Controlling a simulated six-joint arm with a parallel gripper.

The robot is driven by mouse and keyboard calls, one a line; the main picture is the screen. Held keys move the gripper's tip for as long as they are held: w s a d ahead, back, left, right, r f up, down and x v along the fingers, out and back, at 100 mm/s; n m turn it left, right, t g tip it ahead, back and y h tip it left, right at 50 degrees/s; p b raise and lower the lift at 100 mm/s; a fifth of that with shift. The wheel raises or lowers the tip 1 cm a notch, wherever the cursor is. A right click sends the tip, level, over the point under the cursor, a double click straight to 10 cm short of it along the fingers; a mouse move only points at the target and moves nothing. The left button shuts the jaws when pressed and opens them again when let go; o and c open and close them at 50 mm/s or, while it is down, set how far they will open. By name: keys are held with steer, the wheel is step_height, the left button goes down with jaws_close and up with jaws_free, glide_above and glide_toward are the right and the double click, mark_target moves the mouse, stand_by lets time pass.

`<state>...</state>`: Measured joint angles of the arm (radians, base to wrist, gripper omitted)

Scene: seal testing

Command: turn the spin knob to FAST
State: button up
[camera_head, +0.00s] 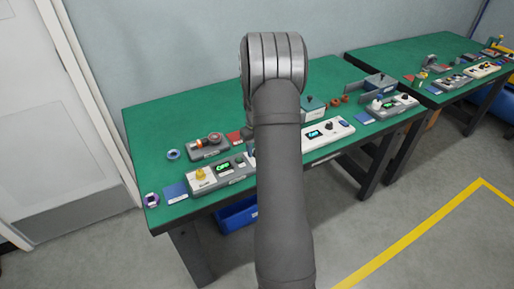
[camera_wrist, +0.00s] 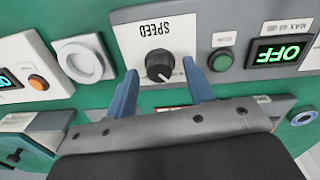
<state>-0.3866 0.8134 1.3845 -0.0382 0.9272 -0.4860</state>
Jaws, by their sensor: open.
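The spin knob (camera_wrist: 160,67) is a round black knob on a pale plate whose label, upside down in the wrist view, reads SPEED. A white mark on the knob points to the lower right in that view. I cannot read a FAST mark. My gripper (camera_wrist: 159,70) is open, with one blue finger on each side of the knob. Gaps show between fingers and knob, and I cannot tell whether they touch. The green display (camera_wrist: 278,53) on the same unit reads OFF, also upside down. In the head view my arm hides the gripper and the knob.
A round white dial (camera_wrist: 84,60) and a unit with an orange button (camera_wrist: 38,82) lie to the left.

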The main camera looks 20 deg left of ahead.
steer(key=c, duration=1)
steer(key=shift+m, duration=0.4)
steer(key=m, duration=0.7)
steer(key=shift+w, duration=0.1)
steer(key=m, duration=0.4)
steer(key=shift+m+g, duration=0.3)
steer(key=shift+m, duration=1.7)
steer(key=shift+d, duration=0.1)
